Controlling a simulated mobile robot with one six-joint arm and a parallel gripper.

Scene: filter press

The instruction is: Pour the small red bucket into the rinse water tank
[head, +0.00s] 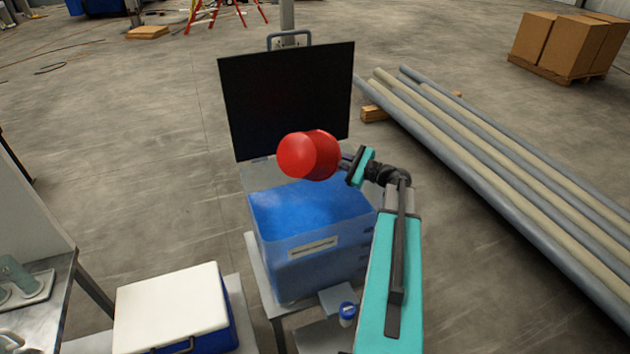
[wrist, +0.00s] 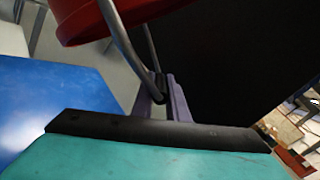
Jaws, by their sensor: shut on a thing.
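The small red bucket (head: 322,155) is held in the air above the rinse water tank, tipped over with one round end facing left. I cannot tell whether that end is the mouth or the base. The rinse water tank (head: 315,262) is a clear, labelled box with blue water inside, open at the top. My gripper (head: 346,160) is to the right of the bucket. In the wrist view my gripper (wrist: 158,92) is shut on the bucket's grey metal handle, and the red bucket (wrist: 85,20) shows at the top, partly cut off.
A black panel (head: 290,95) with a blue-grey handle stands upright behind the tank. A blue cooler with a white lid (head: 172,306) is at the front left. A small blue-capped container (head: 347,312) stands before the tank. Long pipes (head: 500,160) lie on the right.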

